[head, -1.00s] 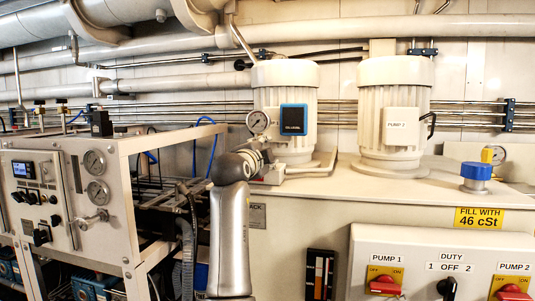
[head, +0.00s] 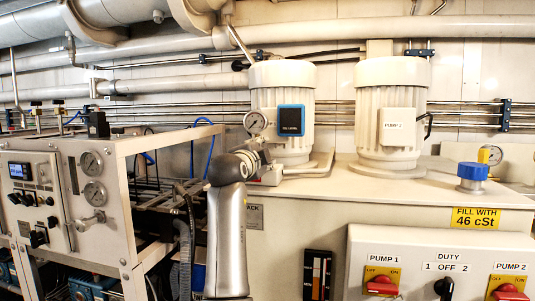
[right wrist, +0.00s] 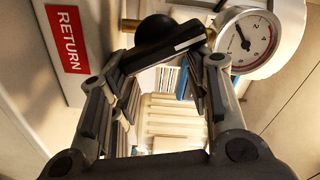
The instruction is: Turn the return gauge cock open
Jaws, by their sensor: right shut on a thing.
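The return gauge (right wrist: 242,40) has a white dial and sits at the upper right of the right wrist view. A red RETURN label (right wrist: 66,38) is at the upper left. Between them is the gauge cock's black rounded handle (right wrist: 155,32), on a brass fitting. My right gripper (right wrist: 162,68) is shut on the cock handle, its fingers at either side of a dark bar; the fingers cover part of it. In the head view the gauge (head: 255,122) stands just above my right wrist, which hides the cock and most of the gripper. My left gripper is out of view.
Two pale pump motors (head: 282,100) (head: 390,115) stand on the tank behind. A framed panel with gauges (head: 93,193) is at the left. A switch panel (head: 415,270) is at the lower right. Pipes (head: 330,32) run along the back wall.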

